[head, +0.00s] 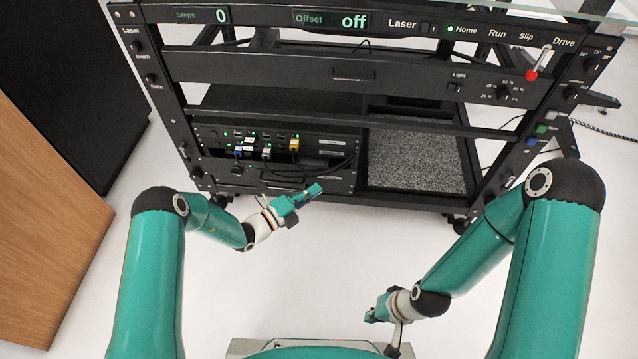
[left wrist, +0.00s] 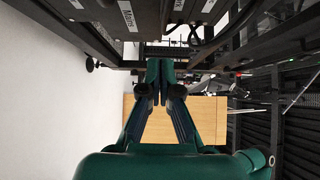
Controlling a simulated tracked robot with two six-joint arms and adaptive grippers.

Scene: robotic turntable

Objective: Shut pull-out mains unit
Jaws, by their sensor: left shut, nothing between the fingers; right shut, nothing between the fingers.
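The rack (head: 185,140) stands in front of me. Its lower left bay holds stacked dark units with plugs and cables. The lowest black unit (head: 340,183), which I take for the mains unit, is partly hidden by cables and my left arm. I cannot tell how far it stands out. A label that seems to read "Mains" (left wrist: 127,15) shows at the top of the left wrist view. My left gripper (head: 315,189) is shut and empty, just in front of this bay; its fingertips (left wrist: 160,65) point at dark rack parts. My right gripper (head: 370,316) is shut and empty, low over the floor.
A grey speckled panel (head: 415,160) fills the rack's lower right bay. Knobs, displays and a red-tipped lever (head: 532,75) are on the upper panels. A wooden panel (head: 45,210) stands at the left. White floor between my arms and the rack is clear.

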